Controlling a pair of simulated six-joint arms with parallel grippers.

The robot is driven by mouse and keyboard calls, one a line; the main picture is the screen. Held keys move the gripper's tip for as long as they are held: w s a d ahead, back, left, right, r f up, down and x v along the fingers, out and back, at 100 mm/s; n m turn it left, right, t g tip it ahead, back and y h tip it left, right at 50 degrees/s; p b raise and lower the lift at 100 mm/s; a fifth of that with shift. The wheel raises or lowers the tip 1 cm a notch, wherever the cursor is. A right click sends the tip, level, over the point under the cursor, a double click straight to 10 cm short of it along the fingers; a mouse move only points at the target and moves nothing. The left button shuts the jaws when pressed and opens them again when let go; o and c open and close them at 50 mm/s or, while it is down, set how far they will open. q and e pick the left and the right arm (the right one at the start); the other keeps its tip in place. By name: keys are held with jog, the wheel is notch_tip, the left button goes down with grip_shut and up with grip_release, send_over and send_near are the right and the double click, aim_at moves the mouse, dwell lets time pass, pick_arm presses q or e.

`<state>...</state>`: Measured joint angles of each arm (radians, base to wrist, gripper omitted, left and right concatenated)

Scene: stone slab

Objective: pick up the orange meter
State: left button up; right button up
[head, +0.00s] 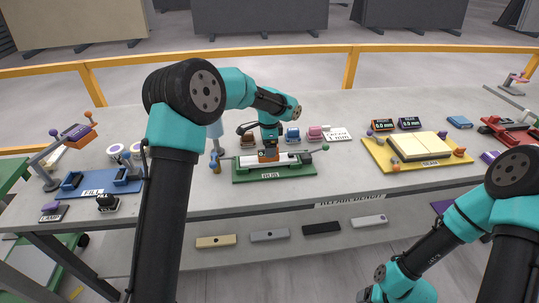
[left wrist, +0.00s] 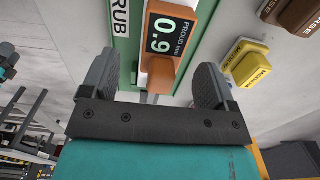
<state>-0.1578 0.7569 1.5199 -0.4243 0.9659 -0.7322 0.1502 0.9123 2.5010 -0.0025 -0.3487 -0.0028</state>
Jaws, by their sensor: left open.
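The orange meter (left wrist: 166,62), with a dark display reading 0.9, lies on the green RUB board in the left wrist view. In the head view an orange part of it (head: 267,155) shows just under my left gripper (head: 269,143), partly hidden. My left gripper also shows in the left wrist view (left wrist: 157,75). Its two fingers are open, one on each side of the meter's near end, with gaps between. Whether the fingers are level with the meter cannot be told. My right arm is at the lower right of the head view; its gripper is outside the frame.
The green RUB board (head: 305,173) holds a white slab. Coloured blocks (head: 292,135) stand behind it. A blue FILL tray (head: 125,186) is left, a yellow board (head: 378,160) right. Two more small meters with displays (head: 382,126) lie behind the yellow board.

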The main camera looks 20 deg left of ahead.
pick_arm(q)
jog(key=f, duration=0.4)
jog(key=shift+w+f, duration=0.2)
jog(key=shift+w, duration=0.05)
jog(key=c, duration=1.1)
jog(key=shift+o, duration=0.2)
jog(key=shift+r, duration=0.15)
jog(key=shift+r, duration=1.3)
jog(key=s+d+r, duration=0.1)
jog(key=s+d, duration=0.1)
jog(key=s, duration=0.5)
jog(key=s+d+r, duration=0.1)
jog(key=s+d, duration=0.1)
jog(key=s, duration=0.6)
jog(key=shift+s+d, duration=0.15)
jog(key=shift+d, duration=0.2)
